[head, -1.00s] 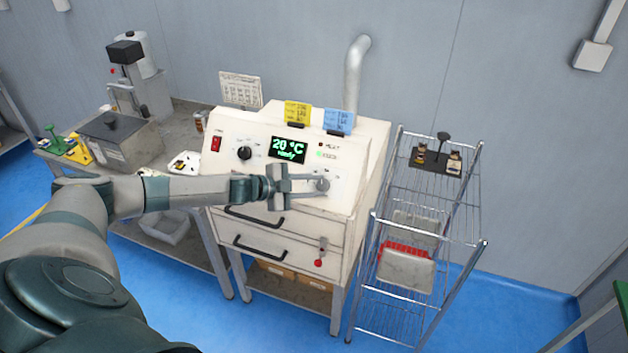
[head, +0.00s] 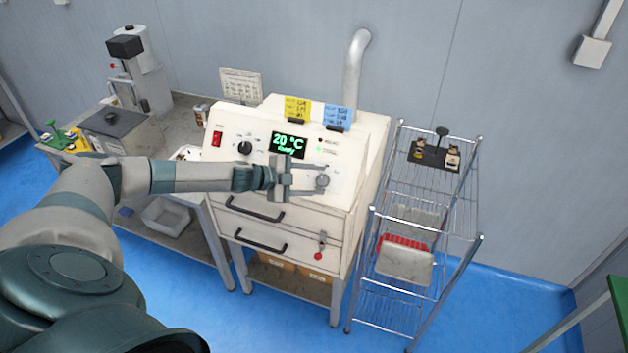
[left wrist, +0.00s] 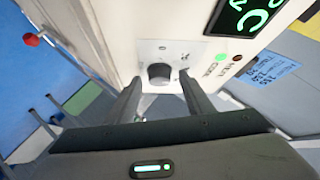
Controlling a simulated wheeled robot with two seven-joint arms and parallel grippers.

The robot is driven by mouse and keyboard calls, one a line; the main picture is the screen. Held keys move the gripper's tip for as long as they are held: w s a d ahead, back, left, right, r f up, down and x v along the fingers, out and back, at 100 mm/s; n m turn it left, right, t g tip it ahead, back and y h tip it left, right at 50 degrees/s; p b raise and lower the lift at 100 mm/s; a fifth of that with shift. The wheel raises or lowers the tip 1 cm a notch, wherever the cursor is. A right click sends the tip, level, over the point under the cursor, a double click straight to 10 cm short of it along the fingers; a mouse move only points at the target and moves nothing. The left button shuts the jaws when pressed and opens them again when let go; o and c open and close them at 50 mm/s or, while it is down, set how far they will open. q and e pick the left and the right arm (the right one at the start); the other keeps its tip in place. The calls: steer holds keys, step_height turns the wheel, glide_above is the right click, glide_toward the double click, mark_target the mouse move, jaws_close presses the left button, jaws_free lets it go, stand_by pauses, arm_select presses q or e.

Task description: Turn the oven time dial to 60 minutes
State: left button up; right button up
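The oven (head: 340,205) is a white cabinet with a sloped panel and a green display (head: 288,145) reading 20 °C. The time dial, a grey round knob (head: 322,181), is at the panel's lower right; in the left wrist view it shows dark (left wrist: 158,73). Its marks are too small to read. My left gripper (head: 323,179) reaches across the panel with its fingers around the dial. In the left wrist view, the open fingers (left wrist: 159,80) have the dial between them, with gaps on both sides. My right gripper is not in view.
A second black knob (head: 245,148) and a red switch (head: 216,139) are on the panel's left. Yellow (head: 297,108) and blue (head: 337,117) cards stand on the oven. A wire rack (head: 428,200) stands close on the right, a cluttered bench (head: 185,118) on the left.

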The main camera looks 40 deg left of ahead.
arm_select(q)
steer(key=shift+s+a, duration=0.1)
steer(key=shift+s+a+r+b, duration=0.15)
steer(key=shift+s+a+b, duration=0.15)
steer(key=shift+s, duration=0.1)
steer(key=b+v, duration=1.1)
steer(key=v, duration=0.5)
steer(key=shift+r, duration=0.15)
steer(key=shift+d, duration=0.1)
